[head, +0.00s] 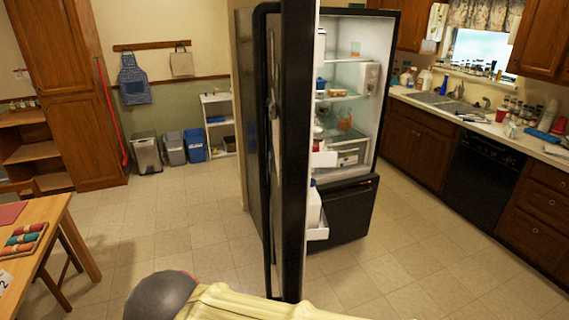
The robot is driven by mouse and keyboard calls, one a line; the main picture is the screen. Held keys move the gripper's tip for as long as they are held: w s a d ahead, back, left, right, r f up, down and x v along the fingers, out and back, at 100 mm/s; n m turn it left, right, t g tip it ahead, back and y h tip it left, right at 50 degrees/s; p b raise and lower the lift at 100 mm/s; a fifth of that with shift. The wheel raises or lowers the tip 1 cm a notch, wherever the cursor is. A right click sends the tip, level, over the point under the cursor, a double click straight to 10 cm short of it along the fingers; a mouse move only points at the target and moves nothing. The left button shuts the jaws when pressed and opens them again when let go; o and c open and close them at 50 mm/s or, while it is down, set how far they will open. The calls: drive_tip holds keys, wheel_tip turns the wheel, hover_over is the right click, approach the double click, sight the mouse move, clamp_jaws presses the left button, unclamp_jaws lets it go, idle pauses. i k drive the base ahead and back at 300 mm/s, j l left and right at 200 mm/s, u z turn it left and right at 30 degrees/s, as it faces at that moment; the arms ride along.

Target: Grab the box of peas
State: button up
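I cannot make out a box of peas in the head view. The black refrigerator (391,85) stands open, with lit white shelves holding small items. A blue-topped container (321,83) and an orange-brown item (345,121) sit on the shelves. Its tall black door (298,150) is swung toward me, seen nearly edge-on, and hides the left part of the interior. White door bins (318,231) show beside the door's edge. Part of my arm, yellow with a grey rounded joint, shows at the bottom edge; my gripper is not visible.
A counter with a sink (437,99), bottles and a red cup (501,114) runs along the right, above a black dishwasher (482,180). A wooden table (50,245) stands at the left. Bins (172,150) line the back wall. The tiled floor (175,225) is clear between.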

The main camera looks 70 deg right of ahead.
sight(511, 130)
drive_tip(key=z, duration=3.85)
drive_tip(key=i+z, duration=0.2)
drive_tip(key=z, duration=0.25)
drive_tip(key=i, duration=4.2)
drive_tip(key=i+u, duration=0.15)
drive_tip(key=i, duration=0.4)
drive_tip(key=i+l+u, duration=0.1)
drive_tip(key=i, duration=0.5)
drive_tip(key=i+l+u, duration=0.15)
drive_tip(key=i, duration=0.4)
